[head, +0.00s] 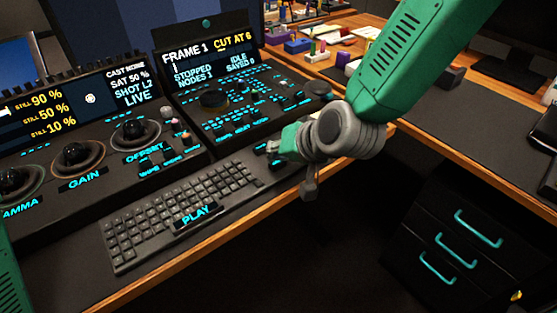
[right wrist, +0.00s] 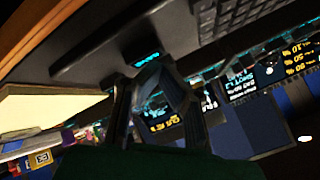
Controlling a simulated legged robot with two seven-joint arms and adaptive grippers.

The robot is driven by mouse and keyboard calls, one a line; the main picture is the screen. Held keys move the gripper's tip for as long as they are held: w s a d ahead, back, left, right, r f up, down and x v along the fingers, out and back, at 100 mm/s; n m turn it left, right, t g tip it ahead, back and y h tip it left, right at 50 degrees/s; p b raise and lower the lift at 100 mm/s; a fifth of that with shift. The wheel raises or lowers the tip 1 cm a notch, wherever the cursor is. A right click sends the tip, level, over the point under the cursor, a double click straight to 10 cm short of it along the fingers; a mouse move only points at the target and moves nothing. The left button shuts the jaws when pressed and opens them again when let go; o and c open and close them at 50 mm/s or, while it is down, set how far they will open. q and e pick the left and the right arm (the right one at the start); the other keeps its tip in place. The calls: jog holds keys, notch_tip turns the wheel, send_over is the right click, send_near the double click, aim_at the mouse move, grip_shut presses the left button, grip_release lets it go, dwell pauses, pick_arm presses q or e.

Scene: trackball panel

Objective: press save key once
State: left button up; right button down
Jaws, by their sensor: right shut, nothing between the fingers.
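My right gripper (head: 277,150) is over the right end of the desk controls, near the lower right edge of the right panel, with its fingers shut and empty. In the right wrist view the dark fingers (right wrist: 155,78) come together near a small glowing cyan label (right wrist: 147,59) on a black surface. That label is upside down and too small to read for certain; it may be the save key. I cannot tell whether the fingertips touch it. In the head view the gripper and wrist hide this spot. My left gripper is out of view.
The right panel (head: 222,129) has a screen (head: 208,57) reading "STOPPED" and "SAVED 0". A keyboard (head: 170,200) with a "PLAY" key (head: 196,215) lies in front. A grading panel (head: 75,178) with trackballs is on the left. Drawers (head: 455,245) stand at lower right.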

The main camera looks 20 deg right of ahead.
aim_at(278, 163)
jog(key=shift+a+f, duration=0.2)
jog(key=shift+a, duration=0.1)
jog(key=shift+d+f, duration=0.15)
jog(key=shift+f, duration=0.2)
jog(key=shift+r, duration=0.1)
dwell(0.4)
jog(key=shift+d+r+p, duration=0.3)
jog(key=shift+r+p, duration=0.5)
jog(key=shift+r, duration=0.15)
notch_tip(278, 163, up, 5)
jog(key=p, duration=0.5)
jog(key=shift+s+f, duration=0.1)
jog(key=shift+s, duration=0.05)
dwell(0.4)
